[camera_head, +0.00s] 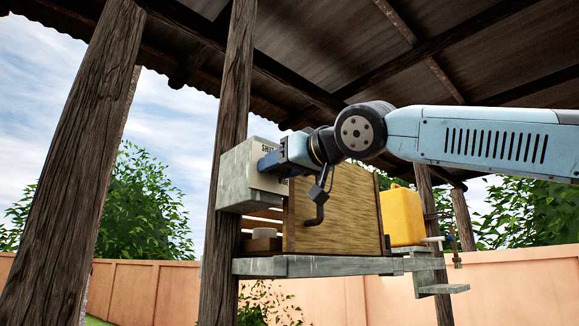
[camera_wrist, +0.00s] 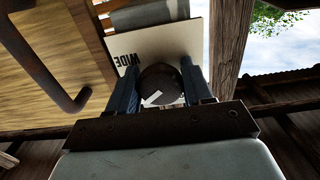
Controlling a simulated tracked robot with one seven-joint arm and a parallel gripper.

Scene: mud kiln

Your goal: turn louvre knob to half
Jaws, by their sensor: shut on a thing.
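The louvre knob (camera_wrist: 162,84) is dark and round with a white pointer mark, in the middle of the wrist view. It sits on a pale plate (camera_wrist: 188,38) on which the word WIDE can be read. My gripper (camera_wrist: 160,85) has its two blue fingers on either side of the knob, shut on it. In the head view my gripper (camera_head: 268,162) reaches the face of a grey box (camera_head: 238,180) on a wooden post, with part of the word SHUT showing on its plate. The knob is hidden there. The mark for half is not visible in either view.
A wooden panel (camera_head: 350,215) with a dark bent handle (camera_head: 318,205) stands just beside the box, close to my wrist. A yellow container (camera_head: 402,215) sits on the grey shelf (camera_head: 300,266) to the right. Wooden posts (camera_head: 226,180) flank the area.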

